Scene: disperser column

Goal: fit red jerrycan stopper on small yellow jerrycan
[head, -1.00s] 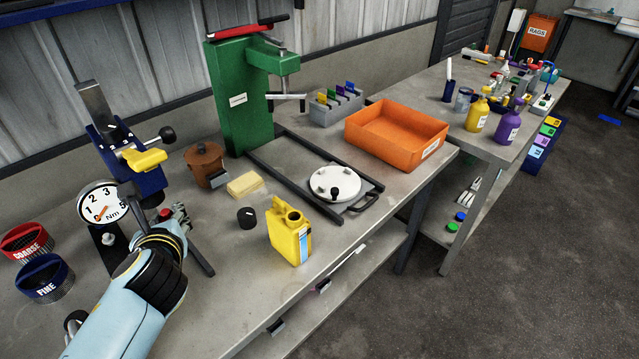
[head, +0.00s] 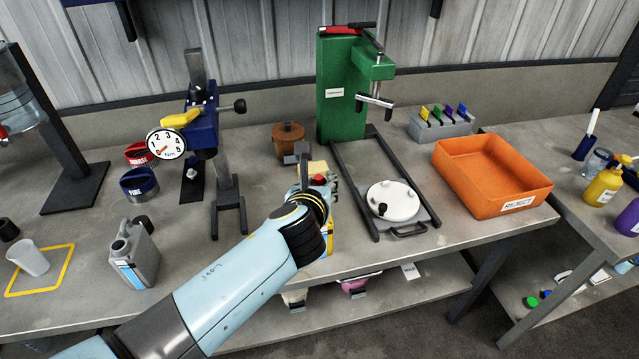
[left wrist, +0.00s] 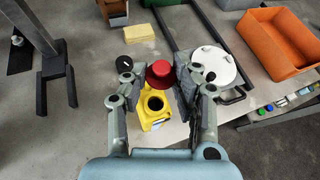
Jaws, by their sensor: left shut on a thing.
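My left gripper (left wrist: 158,80) is shut on the red jerrycan stopper (left wrist: 159,72), which sits between its fingertips. The stopper also shows as a small red spot in the head view (head: 318,180). The small yellow jerrycan (left wrist: 146,118) stands on the bench with its round mouth open. In the left wrist view the stopper appears just beyond the mouth and apart from it; the exact height gap cannot be told. In the head view my left gripper (head: 319,184) and wrist hide most of the yellow jerrycan (head: 331,240). My right gripper is in neither view.
A black cap (left wrist: 124,63) and yellow sponge (left wrist: 139,33) lie close by. A white round plate (head: 393,201) on a dark frame is to the right, then an orange reject bin (head: 490,178). A grey jerrycan (head: 140,258) and a gauge stand (head: 203,125) are left.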

